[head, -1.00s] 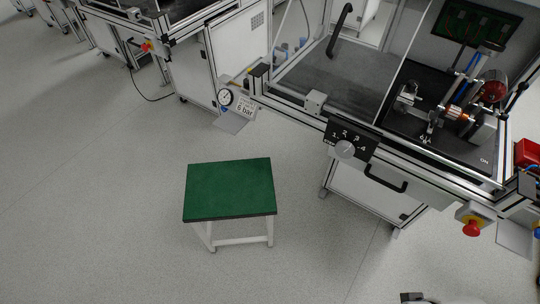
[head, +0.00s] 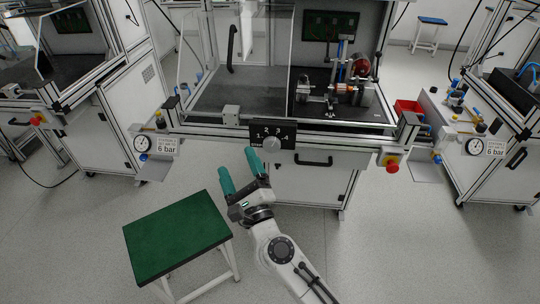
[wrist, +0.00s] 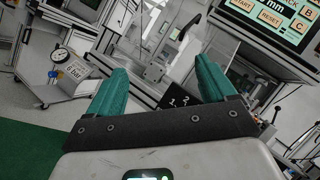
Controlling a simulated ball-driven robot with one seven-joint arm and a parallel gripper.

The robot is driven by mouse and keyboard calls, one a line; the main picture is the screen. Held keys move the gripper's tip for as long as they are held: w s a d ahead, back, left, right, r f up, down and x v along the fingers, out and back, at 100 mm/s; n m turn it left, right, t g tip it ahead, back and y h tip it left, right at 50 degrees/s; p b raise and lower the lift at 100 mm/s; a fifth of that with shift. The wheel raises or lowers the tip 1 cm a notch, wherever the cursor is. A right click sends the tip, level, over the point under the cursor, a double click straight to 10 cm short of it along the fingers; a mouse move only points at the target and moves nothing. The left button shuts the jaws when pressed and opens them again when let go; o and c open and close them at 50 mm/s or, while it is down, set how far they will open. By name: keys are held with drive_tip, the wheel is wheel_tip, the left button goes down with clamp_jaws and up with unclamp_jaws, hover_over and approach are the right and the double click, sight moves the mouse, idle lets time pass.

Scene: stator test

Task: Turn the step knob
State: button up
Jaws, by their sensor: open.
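The step knob (head: 271,144) is a round grey knob on a black panel (head: 287,130) with white numbers, on the front rail of the test station. Which number it points to is too small to tell. My gripper (head: 237,159), with teal fingers, is open and empty, just in front of and to the left of the knob in the head view. In the wrist view, the fingers (wrist: 155,88) are spread. The numbered panel (wrist: 182,100) shows between them near the right finger, which hides part of it. The knob cannot be made out there.
A green-topped stool (head: 178,234) stands left of my arm. A black handle (head: 313,160) and a red emergency button (head: 392,166) lie to the right of the panel. A clear guard (head: 240,55) stands above the bench. The floor to the right is free.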

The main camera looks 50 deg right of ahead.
drive_tip(key=d+f+m+g+h, duration=0.4)
drive_tip(key=d+m+g+h, duration=0.15)
drive_tip(key=m, duration=0.35)
drive_tip(key=m+g+b, duration=0.1)
drive_tip(key=m+g, duration=0.3)
drive_tip(key=m, duration=0.1)
approach(271, 148)
drive_tip(key=shift+h, duration=0.45)
drive_tip(key=x, duration=0.8)
drive_tip(key=shift+w+d+f, duration=0.2)
drive_tip(key=shift+w+f, duration=0.1)
drive_tip(key=c, duration=1.1)
